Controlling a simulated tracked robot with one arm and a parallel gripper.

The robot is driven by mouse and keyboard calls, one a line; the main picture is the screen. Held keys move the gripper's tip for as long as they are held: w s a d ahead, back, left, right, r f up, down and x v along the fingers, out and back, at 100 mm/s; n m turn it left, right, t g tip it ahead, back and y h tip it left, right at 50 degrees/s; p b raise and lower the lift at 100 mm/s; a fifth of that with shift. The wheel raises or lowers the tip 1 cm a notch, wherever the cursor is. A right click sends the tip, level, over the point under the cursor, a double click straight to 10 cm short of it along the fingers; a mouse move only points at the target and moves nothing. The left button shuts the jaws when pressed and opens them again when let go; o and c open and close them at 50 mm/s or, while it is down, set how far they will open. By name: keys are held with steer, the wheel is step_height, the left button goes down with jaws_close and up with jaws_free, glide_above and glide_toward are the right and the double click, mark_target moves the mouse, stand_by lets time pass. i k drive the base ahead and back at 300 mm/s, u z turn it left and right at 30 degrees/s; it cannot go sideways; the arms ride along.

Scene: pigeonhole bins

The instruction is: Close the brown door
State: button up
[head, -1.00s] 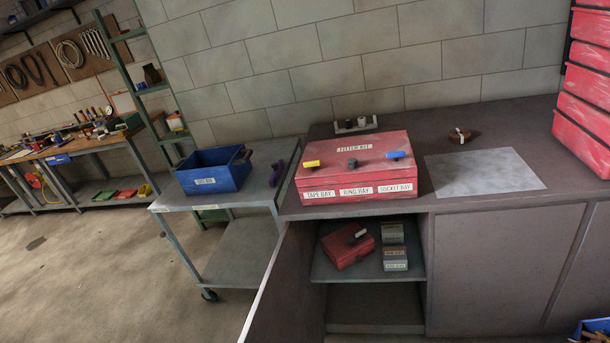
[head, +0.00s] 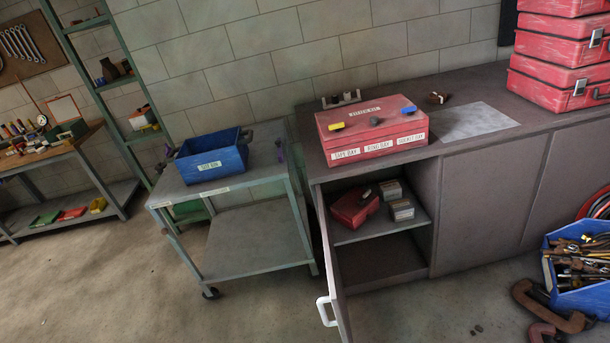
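The brown door (head: 334,262) of the low cabinet (head: 480,208) stands open. It swings out toward me from the left side of the opening and is seen nearly edge-on. A white handle (head: 327,311) sits low on its outer face. Inside the open compartment a shelf (head: 385,230) holds a small red box (head: 354,207) and small grey boxes (head: 402,209). The space under the shelf looks empty. My gripper does not show in this view.
A grey cart (head: 255,246) with a blue bin (head: 212,158) stands left of the door. A red case (head: 372,130) sits on the countertop. A blue crate of tools (head: 580,270) and a rusty clamp (head: 545,310) lie on the floor at right. Floor at lower left is clear.

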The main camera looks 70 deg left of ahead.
mark_target(334, 295)
steer(key=k, duration=0.8)
steer(key=u, duration=1.4)
steer(key=i, duration=1.05)
steer(key=k, duration=1)
steer(key=z, duration=0.3)
steer(key=i, duration=0.8)
steer(key=u, duration=0.1)
